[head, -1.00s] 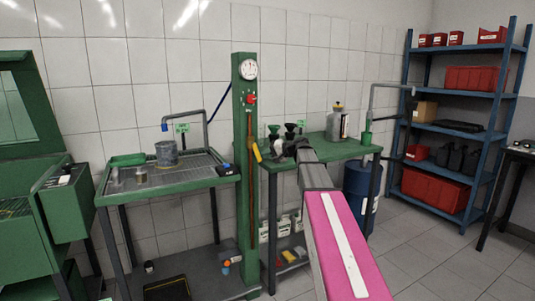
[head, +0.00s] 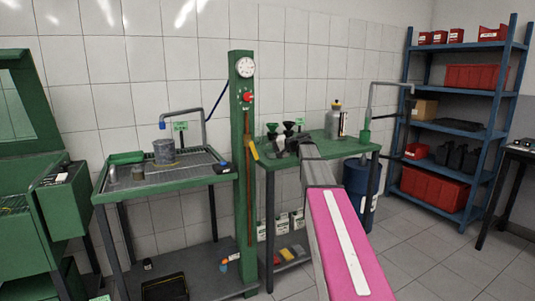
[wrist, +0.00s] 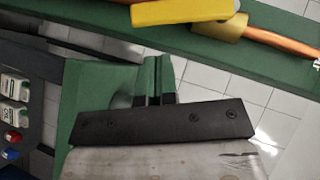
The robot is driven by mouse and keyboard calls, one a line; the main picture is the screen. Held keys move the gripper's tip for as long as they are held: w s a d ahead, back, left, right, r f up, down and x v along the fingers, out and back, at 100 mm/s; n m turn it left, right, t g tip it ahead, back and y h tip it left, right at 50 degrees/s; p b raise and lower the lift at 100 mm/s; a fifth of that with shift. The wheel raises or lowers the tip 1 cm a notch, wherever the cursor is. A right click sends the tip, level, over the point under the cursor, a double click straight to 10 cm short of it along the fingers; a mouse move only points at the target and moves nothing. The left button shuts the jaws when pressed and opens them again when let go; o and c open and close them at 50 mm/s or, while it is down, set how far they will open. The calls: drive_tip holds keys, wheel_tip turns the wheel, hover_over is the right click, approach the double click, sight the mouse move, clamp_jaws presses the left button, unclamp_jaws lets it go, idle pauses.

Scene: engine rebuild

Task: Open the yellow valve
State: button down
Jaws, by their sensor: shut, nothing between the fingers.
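The yellow valve handle (head: 253,149) is on the front of the green post, at the copper-coloured pipe (head: 249,190). It slants down to the right, off the pipe's line. In the wrist view the yellow handle (wrist: 180,11) lies at the top edge, partly cut off, beside the brass valve body (wrist: 222,27). My gripper (wrist: 157,64) is shut and empty, its fingertips pointing toward the post, apart from the handle. In the head view my gripper (head: 279,147) is just right of the handle, small and hard to make out against the bench.
A gauge (head: 245,68) and red knob (head: 247,97) are above the valve. A green wash table (head: 165,186) stands left of the post. A green bench (head: 345,148) with bottles is behind my arm. Blue shelves (head: 460,125) stand at right.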

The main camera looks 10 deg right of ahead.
drive_tip(key=v, duration=1)
drive_tip(key=shift+w+d, duration=0.15)
drive_tip(key=shift+d, duration=0.4)
drive_tip(key=shift+f, duration=0.2)
drive_tip(key=s+a+f+g+h, duration=0.3)
drive_tip(key=s+f, duration=0.4)
drive_tip(key=f, duration=0.6)
drive_tip(key=s+a+f+g+h, duration=0.1)
drive_tip(key=s+a+f+h, duration=0.35)
drive_tip(key=f, duration=0.85)
drive_tip(key=s+f+n+g+h, duration=0.1)
drive_tip(key=s+f+h, duration=0.1)
drive_tip(key=s+f, duration=0.5)
drive_tip(key=s+a+f+n+g+h, duration=0.1)
drive_tip(key=s+f+g+h, duration=0.1)
drive_tip(key=s+f, duration=0.6)
drive_tip(key=s+h, duration=0.1)
drive_tip(key=s, duration=0.4)
drive_tip(key=shift+s, duration=0.3)
